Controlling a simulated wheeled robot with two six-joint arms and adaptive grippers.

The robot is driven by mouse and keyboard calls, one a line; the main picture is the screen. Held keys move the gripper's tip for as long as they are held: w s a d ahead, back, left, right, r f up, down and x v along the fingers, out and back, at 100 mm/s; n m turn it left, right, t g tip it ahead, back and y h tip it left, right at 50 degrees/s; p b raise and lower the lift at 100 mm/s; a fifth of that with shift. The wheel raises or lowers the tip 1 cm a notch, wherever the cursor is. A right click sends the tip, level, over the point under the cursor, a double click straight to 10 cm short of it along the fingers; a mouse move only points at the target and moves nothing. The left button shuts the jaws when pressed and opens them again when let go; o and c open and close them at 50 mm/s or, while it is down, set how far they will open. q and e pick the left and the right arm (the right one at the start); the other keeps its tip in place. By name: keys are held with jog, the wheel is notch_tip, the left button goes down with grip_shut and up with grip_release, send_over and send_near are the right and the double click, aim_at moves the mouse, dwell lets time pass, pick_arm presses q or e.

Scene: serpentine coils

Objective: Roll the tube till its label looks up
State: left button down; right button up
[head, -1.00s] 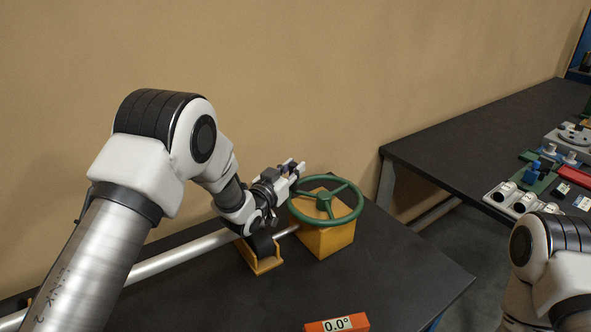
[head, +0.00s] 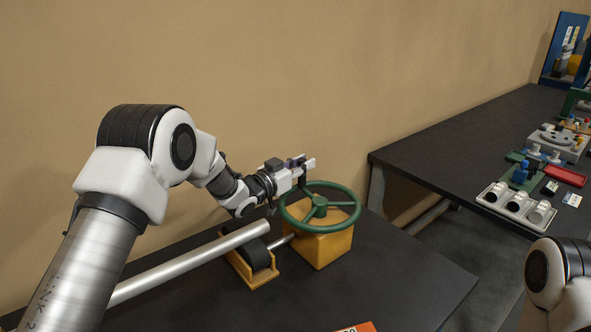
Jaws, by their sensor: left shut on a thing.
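The silver tube (head: 190,262) runs from the lower left to an open end resting near a black roller (head: 258,255) in a yellow-brown cradle (head: 240,268). No label shows on the visible side of the tube. A green handwheel (head: 349,204) lies flat above a yellow box (head: 328,246), with a thin shaft (head: 280,242) between box and roller. My left gripper (head: 304,174) is shut on the handwheel's rim at its far left side. My right arm shows at the lower right, but its gripper is out of view.
An orange display block (head: 357,327) is cut off by the bottom edge, its reading not legible. The black table (head: 400,275) is clear right of the box. A second table (head: 440,150) at the right holds white cups (head: 515,203), a red tray (head: 565,175) and several fixtures.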

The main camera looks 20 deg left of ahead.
pick_arm(q)
jog(key=m+h, duration=0.1)
jog(key=d+g+h, duration=0.1)
jog(key=w+m+g+h, duration=0.1)
jog(key=shift+d+f+m+p, duration=0.3)
jog(key=shift+w+d+f+m+g+h, duration=0.15)
jog(key=shift+d+m+g+h, duration=0.25)
jog(key=shift+g+h, duration=0.3)
jog(key=c, duration=1.2)
grip_release()
jog(key=shift+o, duration=1)
jog(key=shift+w, duration=0.15)
jog(key=shift+r, duration=0.2)
jog(key=shift+s+a, duration=0.25)
jog(key=shift+a, duration=0.05)
jog(key=v, duration=1.1)
